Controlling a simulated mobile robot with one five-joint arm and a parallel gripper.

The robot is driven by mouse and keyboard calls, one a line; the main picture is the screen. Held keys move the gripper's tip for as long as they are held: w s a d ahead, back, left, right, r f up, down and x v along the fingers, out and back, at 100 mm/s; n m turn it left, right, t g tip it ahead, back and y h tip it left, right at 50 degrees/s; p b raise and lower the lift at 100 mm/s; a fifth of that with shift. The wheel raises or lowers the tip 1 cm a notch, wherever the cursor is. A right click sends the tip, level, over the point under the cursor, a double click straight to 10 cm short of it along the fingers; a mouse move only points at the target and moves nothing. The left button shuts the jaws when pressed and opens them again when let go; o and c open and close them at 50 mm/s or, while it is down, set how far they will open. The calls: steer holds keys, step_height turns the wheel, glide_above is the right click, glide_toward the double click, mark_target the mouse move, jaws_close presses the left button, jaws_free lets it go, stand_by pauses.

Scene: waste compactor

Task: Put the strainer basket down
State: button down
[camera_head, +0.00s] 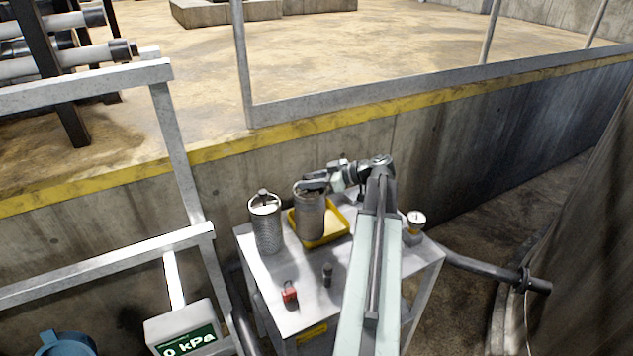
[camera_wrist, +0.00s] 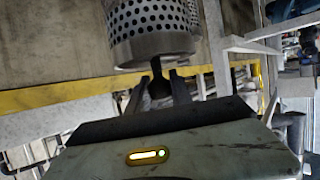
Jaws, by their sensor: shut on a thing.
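The strainer basket (camera_head: 310,218) is a grey metal cylinder over the yellow tray (camera_head: 337,232) on the metal table. My gripper (camera_head: 313,185) is at its top, shut on its handle. In the wrist view the basket (camera_wrist: 150,22) shows round perforations and a solid band, with the dark handle (camera_wrist: 158,84) between my fingers. Whether its bottom touches the tray is hard to tell. A second perforated cylinder (camera_head: 267,228), with a pale top and a knob, stands upright on the table to the left of the tray.
On the metal table (camera_head: 262,272) are a red padlock-like item (camera_head: 289,292), a small dark cylinder (camera_head: 327,274) and a gauge (camera_head: 415,222) at the right. The front left tabletop has bare room. Railings (camera_head: 190,160) and a "0 kPa" display (camera_head: 187,332) stand left.

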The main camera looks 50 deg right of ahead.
steer(key=w+d, duration=0.3)
steer(key=d, duration=0.4)
steer(key=shift+w+d+f+b, duration=0.15)
steer(key=shift+w+f+b, duration=0.05)
steer(key=shift+f+b, duration=0.15)
steer(key=shift+w+d+f+b, duration=0.1)
steer(key=shift+d+f+b, duration=0.1)
steer(key=shift+f+b, duration=0.8)
steer(key=shift+w+d+f+b, duration=0.1)
steer(key=shift+d+f+b, duration=0.05)
steer(key=shift+f+b, duration=0.85)
steer(key=c, duration=1.1)
jaws_free()
steer(key=shift+r, duration=0.1)
steer(key=shift+c, duration=0.2)
